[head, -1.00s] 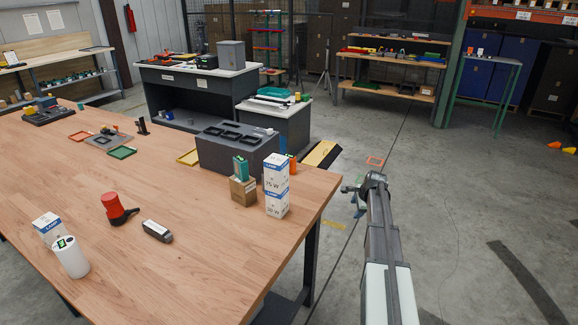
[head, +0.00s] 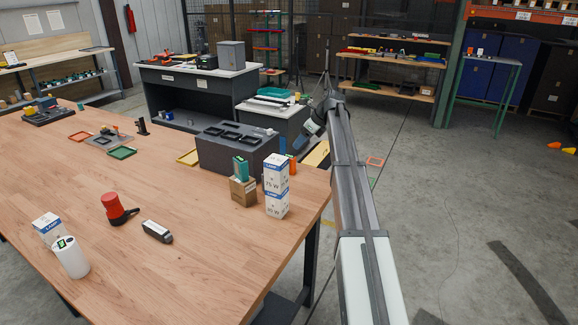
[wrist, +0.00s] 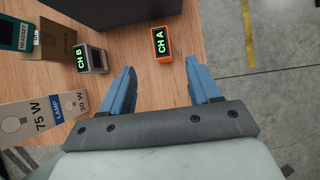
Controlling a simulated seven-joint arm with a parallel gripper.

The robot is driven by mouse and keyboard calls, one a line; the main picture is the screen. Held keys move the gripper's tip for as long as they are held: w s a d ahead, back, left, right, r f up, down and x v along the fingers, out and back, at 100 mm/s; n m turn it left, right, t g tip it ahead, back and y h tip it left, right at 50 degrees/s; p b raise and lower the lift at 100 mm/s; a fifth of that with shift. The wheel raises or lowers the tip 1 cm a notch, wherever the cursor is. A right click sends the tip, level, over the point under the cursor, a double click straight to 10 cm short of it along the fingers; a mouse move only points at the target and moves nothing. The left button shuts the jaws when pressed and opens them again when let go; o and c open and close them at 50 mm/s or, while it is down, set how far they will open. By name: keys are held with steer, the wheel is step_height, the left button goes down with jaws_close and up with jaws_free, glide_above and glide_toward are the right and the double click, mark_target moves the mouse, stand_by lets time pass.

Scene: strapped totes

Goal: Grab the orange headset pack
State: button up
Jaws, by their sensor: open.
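The orange headset pack (wrist: 161,46) stands on the wooden table near its edge, with a dark top reading "CH A" in green. In the head view the orange pack (head: 292,165) shows as a small strip behind the lamp boxes, mostly hidden. A grey pack marked "CH B" (wrist: 92,60) stands to its left. My gripper (wrist: 161,72) is open and empty, its two blue fingers pointing toward the orange pack. The pack appears just beyond the fingertips, roughly in line with the gap, and apart from them. In the head view my gripper (head: 309,130) is at the table's far right corner.
White lamp boxes (head: 276,190) stand stacked at the table's right edge, also seen in the wrist view (wrist: 45,112). A teal headset box (wrist: 16,34) and brown carton (wrist: 57,38) are beside them. A dark grey block (wrist: 110,10) stands beyond the packs.

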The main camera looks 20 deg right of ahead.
mark_target(290, 156)
steer(key=x, duration=1.3)
steer(key=shift+w+f, duration=0.15)
steer(key=shift+f, duration=0.15)
jaws_close()
steer(key=shift+r, duration=0.15)
